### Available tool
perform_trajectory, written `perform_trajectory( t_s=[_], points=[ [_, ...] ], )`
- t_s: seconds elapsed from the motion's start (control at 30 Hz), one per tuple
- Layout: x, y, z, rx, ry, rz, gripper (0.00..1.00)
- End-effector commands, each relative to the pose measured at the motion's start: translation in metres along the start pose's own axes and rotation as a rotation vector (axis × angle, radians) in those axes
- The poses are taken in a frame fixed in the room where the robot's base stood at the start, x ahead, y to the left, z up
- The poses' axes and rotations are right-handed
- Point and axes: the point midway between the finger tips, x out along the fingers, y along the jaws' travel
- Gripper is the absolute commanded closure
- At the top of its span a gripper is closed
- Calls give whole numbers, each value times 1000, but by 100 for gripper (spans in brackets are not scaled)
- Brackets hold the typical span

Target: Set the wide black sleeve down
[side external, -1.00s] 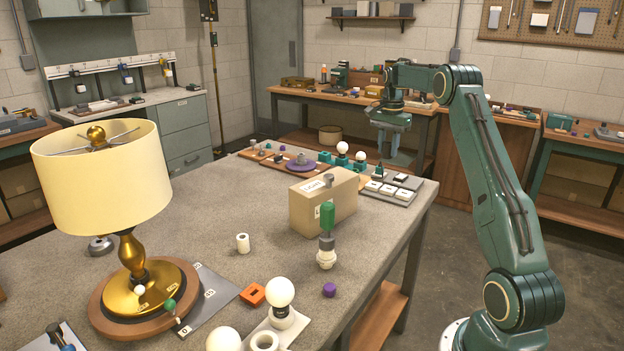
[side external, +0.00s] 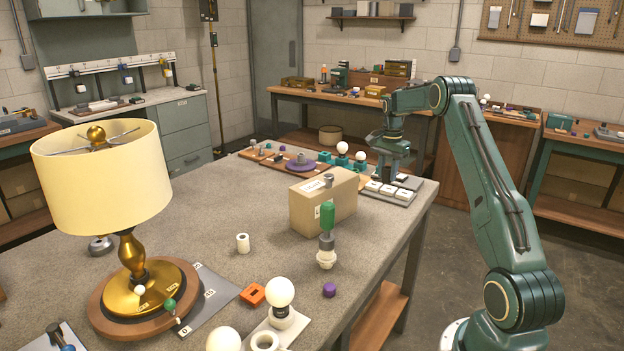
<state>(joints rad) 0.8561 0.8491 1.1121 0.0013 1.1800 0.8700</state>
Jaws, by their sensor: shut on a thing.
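My gripper (side external: 394,174) points down, low over the grey tray (side external: 401,201) at the far right corner of the bench. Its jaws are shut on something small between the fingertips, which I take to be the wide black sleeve. The fingers and the distance hide the sleeve's outline. I cannot tell whether the sleeve touches the tray. White pads (side external: 388,190) lie in a row on the tray just in front of the gripper.
A cardboard box (side external: 318,208) stands left of the tray, with a green-handled part (side external: 327,217) in front. Teal holders with white bulbs (side external: 342,149) stand left of the gripper. A cream-shaded lamp (side external: 103,175) stands at the near left. The mid-bench is mostly clear.

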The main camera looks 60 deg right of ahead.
Motion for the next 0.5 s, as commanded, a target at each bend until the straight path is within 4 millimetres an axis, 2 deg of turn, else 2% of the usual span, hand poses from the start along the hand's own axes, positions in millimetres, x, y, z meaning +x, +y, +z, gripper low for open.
perform_trajectory(
  t_s=[0.1,0.3,0.5],
  points=[
    [24,0,0,0,-3,3,93],
    [58,0,0,0,-2,2,93],
    [73,0,0,0,-1,1,93]
  ],
)
